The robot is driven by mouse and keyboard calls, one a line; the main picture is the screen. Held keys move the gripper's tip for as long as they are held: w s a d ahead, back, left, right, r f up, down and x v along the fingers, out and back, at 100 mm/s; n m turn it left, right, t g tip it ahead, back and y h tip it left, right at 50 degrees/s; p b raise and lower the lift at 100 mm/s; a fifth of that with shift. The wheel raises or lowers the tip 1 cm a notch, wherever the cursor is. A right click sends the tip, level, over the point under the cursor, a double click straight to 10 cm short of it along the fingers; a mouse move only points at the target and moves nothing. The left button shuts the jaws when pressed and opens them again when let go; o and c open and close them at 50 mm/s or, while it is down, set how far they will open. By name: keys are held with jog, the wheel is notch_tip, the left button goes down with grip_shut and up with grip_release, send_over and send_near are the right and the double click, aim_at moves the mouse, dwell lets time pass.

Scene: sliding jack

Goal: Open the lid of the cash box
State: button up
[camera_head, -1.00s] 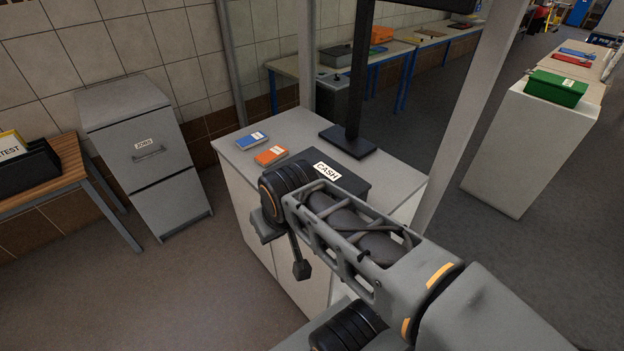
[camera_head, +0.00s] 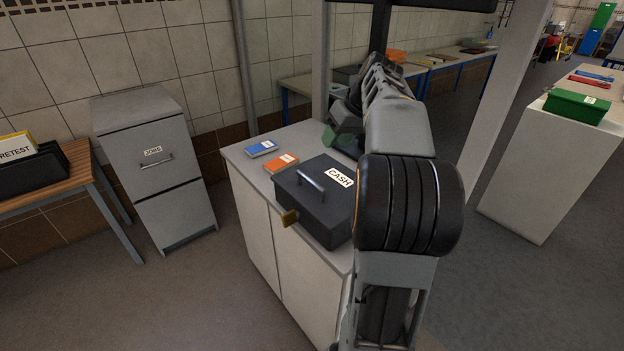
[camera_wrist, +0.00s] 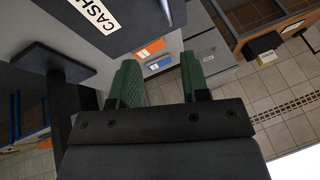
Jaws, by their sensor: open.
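The dark grey cash box (camera_head: 310,222) stands on the white counter with its lid down. A bar handle (camera_head: 311,180) and a white CASH label are on the lid, and a brass-coloured piece (camera_head: 289,217) sticks out from its front left side. My arm hides the box's right side. My gripper (camera_head: 338,137) is behind the box in the head view, partly hidden by my arm. In the wrist view its two green fingers (camera_wrist: 161,72) are apart and empty, and part of the cash box (camera_wrist: 128,32) shows at upper left.
A blue box (camera_head: 261,148) and an orange box (camera_head: 281,162) lie on the counter (camera_head: 238,156) left of the cash box. A dark screen post (camera_head: 381,30) rises behind it. A grey cabinet (camera_head: 158,190) stands to the left, with open floor between.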

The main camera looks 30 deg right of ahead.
jog(key=shift+n, duration=0.5)
jog(key=x, duration=0.9)
jog(key=a+x, duration=0.1)
jog(key=x, duration=0.4)
jog(key=shift+s, duration=0.35)
grip_shut()
